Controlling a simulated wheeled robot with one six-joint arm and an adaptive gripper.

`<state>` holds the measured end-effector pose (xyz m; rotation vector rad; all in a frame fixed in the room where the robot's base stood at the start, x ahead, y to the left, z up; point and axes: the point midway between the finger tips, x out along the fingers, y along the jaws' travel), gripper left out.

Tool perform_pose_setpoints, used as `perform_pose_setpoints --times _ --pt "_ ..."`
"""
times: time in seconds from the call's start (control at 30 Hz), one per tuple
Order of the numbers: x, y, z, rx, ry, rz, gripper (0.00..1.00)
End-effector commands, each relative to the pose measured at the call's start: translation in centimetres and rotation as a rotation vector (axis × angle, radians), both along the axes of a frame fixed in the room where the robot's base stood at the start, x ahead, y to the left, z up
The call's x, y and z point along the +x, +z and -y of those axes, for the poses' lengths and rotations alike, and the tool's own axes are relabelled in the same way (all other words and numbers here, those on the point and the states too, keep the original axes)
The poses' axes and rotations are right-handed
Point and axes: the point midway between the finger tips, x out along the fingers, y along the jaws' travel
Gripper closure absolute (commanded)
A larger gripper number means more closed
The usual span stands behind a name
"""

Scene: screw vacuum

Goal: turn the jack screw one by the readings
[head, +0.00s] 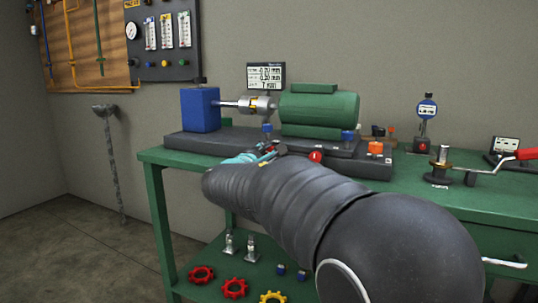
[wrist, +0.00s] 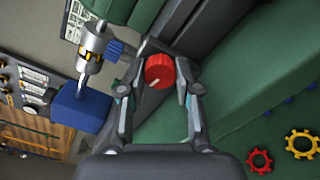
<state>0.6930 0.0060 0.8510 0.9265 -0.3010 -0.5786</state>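A red jack screw knob (wrist: 158,72) with a pale pointer line shows in the wrist view, at the dark base. My gripper (wrist: 157,82) is open, with one finger on each side of the knob; a gap shows on the left, and contact on the right cannot be told. In the head view my gripper (head: 266,152) is at the front of the dark base (head: 215,143), with a little red showing there. A second red knob (head: 316,156) sits farther right. The reading display (head: 265,76) stands behind the shaft coupling (head: 260,104); its figures are too small to read surely.
A green motor (head: 320,110) and a blue block (head: 200,109) stand on the base. A dial gauge (head: 427,108) and a red-handled crank (head: 525,154) are on the green bench (head: 420,198) at right. Handwheels (head: 235,288) lie on the lower shelf.

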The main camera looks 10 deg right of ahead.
Motion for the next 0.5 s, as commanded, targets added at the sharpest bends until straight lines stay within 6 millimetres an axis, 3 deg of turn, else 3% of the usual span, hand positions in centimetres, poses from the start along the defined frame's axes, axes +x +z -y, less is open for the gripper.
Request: perform_pose_setpoints --times 0.03,0.1,0.5 --pt "0.00 -0.04 -0.01 0.000 0.000 0.000 0.53" --pt "0.00 -0.04 -0.01 0.000 0.000 0.000 0.43" --pt "-0.57 0.03 -0.51 0.001 0.002 0.000 0.43"
